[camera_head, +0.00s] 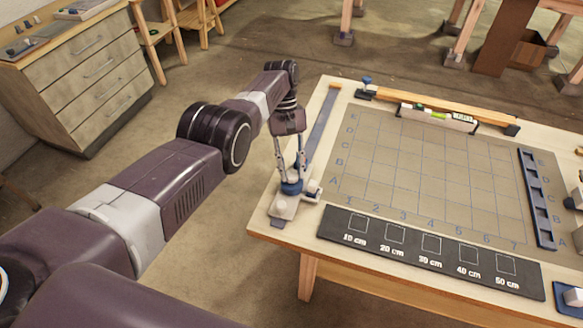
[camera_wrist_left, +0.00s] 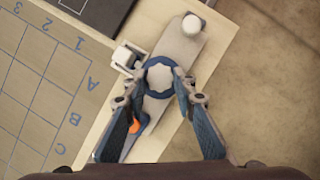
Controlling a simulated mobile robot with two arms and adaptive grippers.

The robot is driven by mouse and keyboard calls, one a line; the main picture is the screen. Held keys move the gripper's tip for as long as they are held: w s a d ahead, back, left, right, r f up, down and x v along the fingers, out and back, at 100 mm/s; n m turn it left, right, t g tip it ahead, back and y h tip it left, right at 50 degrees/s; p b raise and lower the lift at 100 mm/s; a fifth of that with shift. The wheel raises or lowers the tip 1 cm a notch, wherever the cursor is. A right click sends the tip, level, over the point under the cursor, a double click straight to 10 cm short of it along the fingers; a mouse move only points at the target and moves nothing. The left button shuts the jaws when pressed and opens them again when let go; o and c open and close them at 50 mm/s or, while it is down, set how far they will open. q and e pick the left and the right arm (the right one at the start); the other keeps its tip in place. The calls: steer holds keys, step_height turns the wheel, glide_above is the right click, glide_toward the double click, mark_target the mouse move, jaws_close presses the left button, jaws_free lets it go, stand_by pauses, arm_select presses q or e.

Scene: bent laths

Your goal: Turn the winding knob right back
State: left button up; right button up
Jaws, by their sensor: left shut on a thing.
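The winding knob (camera_wrist_left: 160,77) is a blue, scalloped disc with a pale star-shaped top. It sits on a long pale base (camera_wrist_left: 182,45) at the table's near left corner. The knob (camera_head: 291,188) also shows in the head view, partly hidden by the fingers. My left gripper (camera_wrist_left: 160,84) points down over it, shut on it with one finger at each side. An orange patch (camera_wrist_left: 134,126) shows beside the left finger. A white round post (camera_wrist_left: 193,22) stands at the base's end. My right gripper is not in view.
A small white block (camera_wrist_left: 127,58) stands close beside the knob. A blue-grey strip (camera_head: 322,125) runs back along the table's left edge. The gridded board (camera_head: 420,165) is mostly clear. A black panel (camera_head: 430,250) with length labels lies along the front, and a spirit level (camera_head: 430,114) at the back.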

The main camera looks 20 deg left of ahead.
mark_target(291, 172)
arm_select(q)
steer(key=o, duration=1.2)
steer(key=shift+c, duration=0.2)
steer(key=shift+w+r, duration=0.1)
steer(key=shift+r, duration=0.35)
step_height(291, 172, up, 6)
steer(key=shift+a+r, duration=0.1)
steer(key=shift+r, duration=1.45)
